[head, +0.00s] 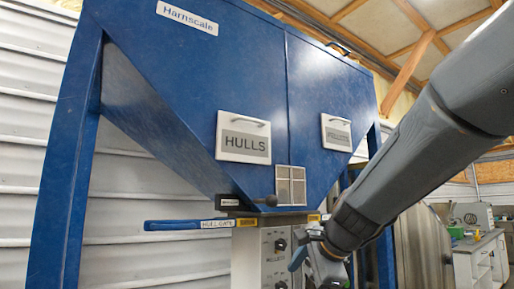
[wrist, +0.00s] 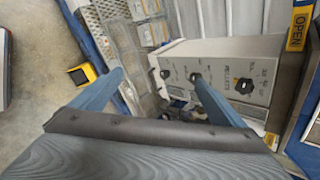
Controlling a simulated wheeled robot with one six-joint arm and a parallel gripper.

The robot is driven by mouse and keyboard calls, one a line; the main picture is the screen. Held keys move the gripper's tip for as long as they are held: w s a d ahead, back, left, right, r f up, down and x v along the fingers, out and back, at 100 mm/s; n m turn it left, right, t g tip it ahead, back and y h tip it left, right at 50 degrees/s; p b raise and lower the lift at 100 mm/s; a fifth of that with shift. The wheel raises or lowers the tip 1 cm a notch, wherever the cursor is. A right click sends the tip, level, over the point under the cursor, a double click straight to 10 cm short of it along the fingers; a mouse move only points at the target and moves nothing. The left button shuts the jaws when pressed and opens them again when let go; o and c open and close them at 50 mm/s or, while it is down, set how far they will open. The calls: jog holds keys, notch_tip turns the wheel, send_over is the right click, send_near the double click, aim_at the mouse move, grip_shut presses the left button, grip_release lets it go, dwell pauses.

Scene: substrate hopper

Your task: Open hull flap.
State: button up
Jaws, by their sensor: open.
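The blue hopper (head: 215,70) fills the middle of the head view. On its left half is a white flap marked HULLS (head: 243,137) with a handle along its top; it looks closed. A blue lever with a hull label (head: 188,224) sticks out to the left below the hopper's outlet. My gripper (head: 305,258) is below and to the right of both, in front of the grey control box (head: 262,262). In the wrist view my gripper (wrist: 155,97) has its blue fingers spread, with nothing held between them. Neither the HULLS flap nor the blue lever is clearly identifiable there.
A second white flap (head: 336,132) sits on the hopper's right half, with a small window grid (head: 290,185) below. A dark knob (head: 271,201) is at the outlet.

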jog(key=w+a+r+m+t+y+p, duration=0.1)
jog(key=w+a+r+m+t, duration=0.15)
jog(key=r, duration=0.75)
jog(key=w+a+r+m+t+y, duration=0.1)
jog(key=r+m, duration=0.3)
jog(key=r, duration=0.6)
jog(key=m+t+y+p, duration=0.1)
jog(key=m+t+y, duration=0.3)
jog(key=m, duration=0.3)
send_near(254, 121)
jog(key=shift+n, duration=0.25)
jog(key=p+x, duration=0.2)
jog(key=x, duration=0.6)
jog(key=shift+w+a+r, duration=0.15)
jog(key=shift+w+r, duration=0.05)
jog(key=c, duration=1.2)
jog(key=shift+f, duration=0.1)
